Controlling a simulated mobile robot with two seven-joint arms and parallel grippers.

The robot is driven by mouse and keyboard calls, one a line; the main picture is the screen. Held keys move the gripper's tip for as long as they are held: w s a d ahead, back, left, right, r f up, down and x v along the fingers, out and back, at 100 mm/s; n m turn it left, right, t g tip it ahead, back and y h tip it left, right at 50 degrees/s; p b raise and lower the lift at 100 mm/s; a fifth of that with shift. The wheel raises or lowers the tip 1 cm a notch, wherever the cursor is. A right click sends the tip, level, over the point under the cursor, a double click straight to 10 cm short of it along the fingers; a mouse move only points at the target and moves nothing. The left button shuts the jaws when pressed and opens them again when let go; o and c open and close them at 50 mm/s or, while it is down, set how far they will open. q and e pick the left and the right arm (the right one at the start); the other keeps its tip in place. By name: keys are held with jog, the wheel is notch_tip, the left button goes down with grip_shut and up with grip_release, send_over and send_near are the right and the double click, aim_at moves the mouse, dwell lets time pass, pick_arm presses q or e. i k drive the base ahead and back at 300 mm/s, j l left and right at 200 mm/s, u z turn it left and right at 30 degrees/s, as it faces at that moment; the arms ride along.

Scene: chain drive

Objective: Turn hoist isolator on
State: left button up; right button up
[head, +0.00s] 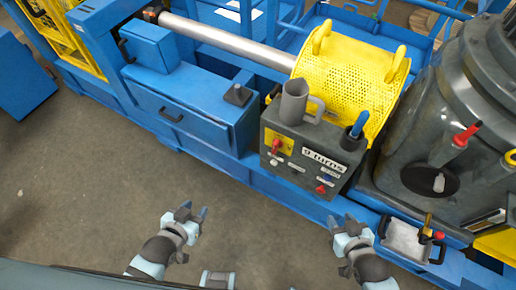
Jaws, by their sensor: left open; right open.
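A dark grey control box (304,152) stands on the blue frame ahead of me. On the left of its front is a red rotary switch (276,147) on a yellow plate, which looks like the hoist isolator. The switch's on and off marks are too small to read. My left gripper (188,214) is open and empty above the floor, below and left of the box. My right gripper (344,220) is open and empty, below and right of the box. Both are apart from the switch.
A white "9 turns" label (324,161) and a red knob (321,189) share the box front. A grey jug (294,102) and a blue-handled tool (360,124) stand on top. A yellow mesh guard (345,75) is behind. The floor (90,185) at left is clear.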

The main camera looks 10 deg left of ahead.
aim_at(276, 144)
jog(key=i+j+z, duration=0.2)
jog(key=j, duration=1)
jog(key=j+z, duration=0.15)
jog(key=j, duration=1)
